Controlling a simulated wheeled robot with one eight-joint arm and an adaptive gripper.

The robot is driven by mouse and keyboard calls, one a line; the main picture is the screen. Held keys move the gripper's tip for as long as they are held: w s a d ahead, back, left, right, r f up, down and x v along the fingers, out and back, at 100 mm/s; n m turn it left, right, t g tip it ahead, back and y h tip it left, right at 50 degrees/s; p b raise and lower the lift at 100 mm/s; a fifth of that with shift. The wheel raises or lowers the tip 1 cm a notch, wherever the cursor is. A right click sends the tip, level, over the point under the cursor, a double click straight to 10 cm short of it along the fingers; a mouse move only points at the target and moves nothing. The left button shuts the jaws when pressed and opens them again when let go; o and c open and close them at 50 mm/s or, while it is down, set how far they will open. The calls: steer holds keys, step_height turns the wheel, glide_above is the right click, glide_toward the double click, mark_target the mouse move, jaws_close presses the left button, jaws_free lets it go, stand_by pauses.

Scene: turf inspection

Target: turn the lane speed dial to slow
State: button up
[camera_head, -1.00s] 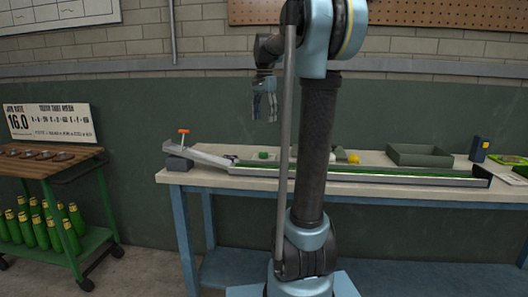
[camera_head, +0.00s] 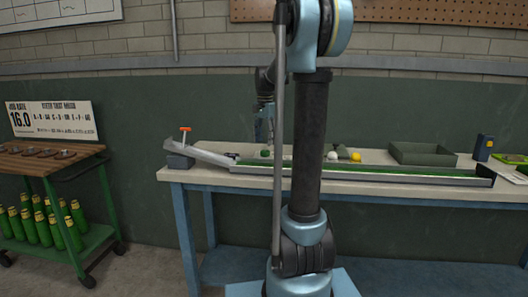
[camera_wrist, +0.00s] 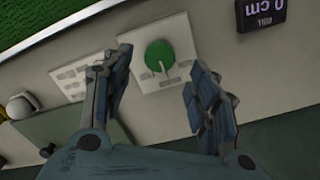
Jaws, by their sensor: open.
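The green round dial (camera_wrist: 159,57) sits on a pale square plate (camera_wrist: 180,74) in the wrist view, with a thin light pointer mark on its face. The plate's printed marks are too small to read. In the head view the dial is a small green knob (camera_head: 265,153) on the bench behind the lane. My gripper (camera_wrist: 158,66) is open, its two fingers on either side of the dial in the picture; no contact is visible. In the head view my gripper (camera_head: 264,138) points down just above the knob, partly hidden by my arm.
The long green lane (camera_head: 400,176) with its sloped ramp (camera_head: 205,152) runs along the bench front. A white ball (camera_head: 333,155), yellow ball (camera_head: 356,157) and open tray (camera_head: 422,158) lie to the right. A dark display (camera_wrist: 262,14) is near the dial.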

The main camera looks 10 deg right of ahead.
mark_target(265, 151)
steer(key=shift+f, duration=2.7)
steer(key=c, duration=1.1)
